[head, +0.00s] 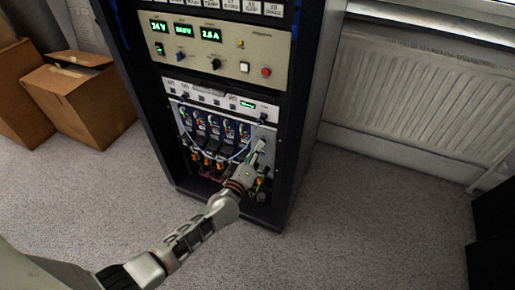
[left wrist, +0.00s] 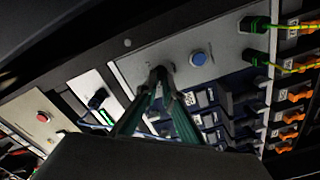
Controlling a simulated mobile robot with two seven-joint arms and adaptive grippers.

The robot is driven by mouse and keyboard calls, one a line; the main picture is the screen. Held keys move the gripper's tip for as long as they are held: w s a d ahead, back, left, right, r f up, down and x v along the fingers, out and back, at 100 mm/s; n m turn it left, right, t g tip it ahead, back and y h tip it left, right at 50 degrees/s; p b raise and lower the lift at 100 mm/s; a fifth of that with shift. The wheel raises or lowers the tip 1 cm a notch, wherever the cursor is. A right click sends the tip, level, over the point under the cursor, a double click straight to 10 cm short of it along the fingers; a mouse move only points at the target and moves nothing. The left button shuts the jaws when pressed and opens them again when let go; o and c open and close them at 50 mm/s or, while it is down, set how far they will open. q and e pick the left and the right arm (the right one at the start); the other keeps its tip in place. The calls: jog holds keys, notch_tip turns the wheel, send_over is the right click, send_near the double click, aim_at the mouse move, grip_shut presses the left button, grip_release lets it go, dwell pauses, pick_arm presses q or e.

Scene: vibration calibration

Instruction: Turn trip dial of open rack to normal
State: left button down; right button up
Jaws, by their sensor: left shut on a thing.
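The open rack (head: 306,95) is a tall black cabinet with instrument modules, in the middle of the head view. My left gripper (head: 260,148) reaches up to a grey panel at the lower right of the rack. In the left wrist view its two green-grey fingers (left wrist: 161,80) come together on a small dark dial (left wrist: 159,71) on the grey panel (left wrist: 222,40). The gripper is shut on this dial, and the fingers hide most of it, so its setting cannot be read. A blue button (left wrist: 198,58) sits beside it. My right gripper is in neither view.
Blue cables (head: 176,122) and orange connectors (head: 208,161) lie close left of the gripper. Green-yellow wires (left wrist: 287,66) show in the wrist view. A power supply (head: 222,48) sits above. Boxes (head: 85,98) stand left, a radiator (head: 405,95) right. The carpet (head: 370,220) in front is clear.

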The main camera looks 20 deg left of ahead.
pick_arm(q)
jog(key=shift+w+r, duration=0.25)
jog(key=shift+r, duration=0.2)
jog(key=c, duration=2)
grip_release()
jog(key=shift+o, duration=0.2)
jog(key=shift+f, duration=0.1)
jog(key=shift+s+f, duration=0.1)
jog(key=shift+f, duration=0.1)
jog(key=s, duration=1.2)
jog(key=shift+a, duration=0.25)
